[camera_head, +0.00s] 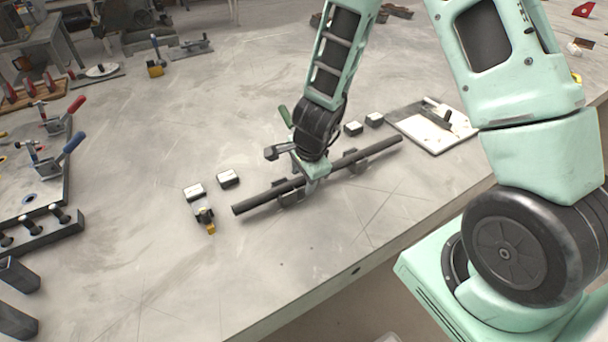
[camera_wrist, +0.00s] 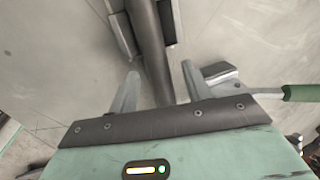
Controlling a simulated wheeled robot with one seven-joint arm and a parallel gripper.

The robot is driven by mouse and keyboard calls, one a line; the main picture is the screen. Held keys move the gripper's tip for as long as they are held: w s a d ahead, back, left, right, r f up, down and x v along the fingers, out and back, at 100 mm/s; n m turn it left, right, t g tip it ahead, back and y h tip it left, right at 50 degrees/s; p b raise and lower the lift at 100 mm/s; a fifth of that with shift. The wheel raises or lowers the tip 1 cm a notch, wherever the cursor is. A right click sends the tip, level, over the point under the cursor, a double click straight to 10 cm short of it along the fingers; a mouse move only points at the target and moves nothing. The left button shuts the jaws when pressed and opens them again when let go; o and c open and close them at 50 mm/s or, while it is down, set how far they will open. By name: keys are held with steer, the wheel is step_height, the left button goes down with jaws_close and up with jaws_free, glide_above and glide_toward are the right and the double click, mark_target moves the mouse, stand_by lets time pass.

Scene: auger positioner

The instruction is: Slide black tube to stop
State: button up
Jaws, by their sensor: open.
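The black tube (camera_head: 262,198) lies across small dark supports on the table, running from lower left to upper right in the head view. It also shows in the wrist view (camera_wrist: 149,45), running away between the fingers. My gripper (camera_head: 314,180) is low over the middle of the tube. In the wrist view my gripper (camera_wrist: 158,85) is open, with one finger on each side of the tube and gaps visible. A small stop-like block with a yellow tip (camera_head: 205,217) stands just left of the tube's near left end, apart from it. The contact below the fingers is hidden.
Small silver-topped blocks (camera_head: 228,178) stand behind the tube. A green-handled clamp (camera_head: 286,117) is close behind my gripper. A white tray (camera_head: 412,130) lies at the right. Toggle clamps (camera_head: 50,160) fill the left side. The table in front of the tube is clear.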

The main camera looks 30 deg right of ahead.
mark_target(286, 186)
jaws_close()
steer(key=shift+a+p, duration=0.7)
steer(key=shift+a, duration=1.7)
jaws_free()
steer(key=shift+s, duration=0.1)
steer(key=p+v, duration=1)
steer(key=v, duration=0.7)
steer(key=shift+r+p, duration=0.25)
steer(key=shift+p, duration=0.05)
steer(key=shift+d, duration=0.1)
